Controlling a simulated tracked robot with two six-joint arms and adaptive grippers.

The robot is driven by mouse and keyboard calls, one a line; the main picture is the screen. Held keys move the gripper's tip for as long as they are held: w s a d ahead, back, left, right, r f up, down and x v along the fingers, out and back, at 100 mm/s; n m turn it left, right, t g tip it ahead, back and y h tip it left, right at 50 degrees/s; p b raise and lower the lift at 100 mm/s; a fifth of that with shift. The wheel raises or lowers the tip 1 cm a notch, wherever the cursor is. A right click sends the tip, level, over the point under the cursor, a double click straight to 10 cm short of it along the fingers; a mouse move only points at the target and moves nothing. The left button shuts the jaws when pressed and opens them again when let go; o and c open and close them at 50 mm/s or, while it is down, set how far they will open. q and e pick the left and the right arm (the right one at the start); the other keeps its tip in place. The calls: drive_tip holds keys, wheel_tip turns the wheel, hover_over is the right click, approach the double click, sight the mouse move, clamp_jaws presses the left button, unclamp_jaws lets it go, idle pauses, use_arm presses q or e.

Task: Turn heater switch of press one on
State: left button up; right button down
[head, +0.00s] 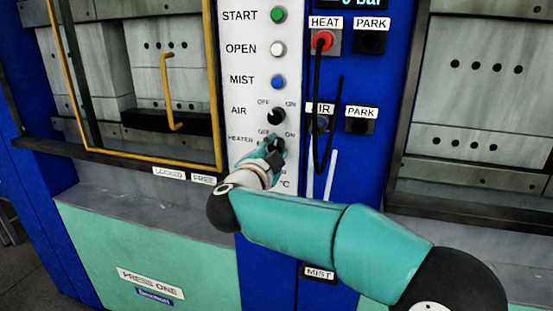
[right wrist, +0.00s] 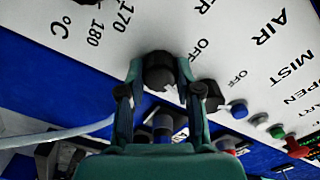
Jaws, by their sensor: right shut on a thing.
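The heater switch (head: 277,144) is a black knob on the white control strip of press one, below the air switch and beside its OFF and ON labels. It also shows in the right wrist view (right wrist: 160,68), between the two fingers. My right gripper (head: 270,155) is shut on this knob, with one finger on each side of it. The same gripper shows in the right wrist view (right wrist: 158,92). The fingers partly hide the knob in the head view, and I cannot tell which way its pointer is set. My left gripper is not in view.
Above are the air switch (head: 276,116), the blue mist button (head: 278,82), the white open button (head: 278,49) and the green start button (head: 278,15). A red heat plug (head: 322,41) with a hanging black cable is at right. A yellow-framed press door is at left.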

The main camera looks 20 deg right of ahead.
drive_tip(key=shift+f+m+b, duration=0.15)
drive_tip(key=shift+m+b, duration=0.45)
drive_tip(key=shift+m, duration=0.4)
drive_tip(key=shift+f+m+b, duration=0.15)
drive_tip(key=shift+m+b, duration=0.4)
drive_tip(key=shift+m, duration=0.45)
drive_tip(key=c, duration=1)
unclamp_jaws()
drive_tip(key=shift+c, duration=0.2)
drive_tip(key=shift+o, duration=1.3)
drive_tip(key=shift+r, duration=0.15)
drive_tip(key=shift+s, duration=0.1)
drive_tip(key=v, duration=1.1)
drive_tip(key=shift+s+a, duration=0.25)
drive_tip(key=shift+s, duration=0.05)
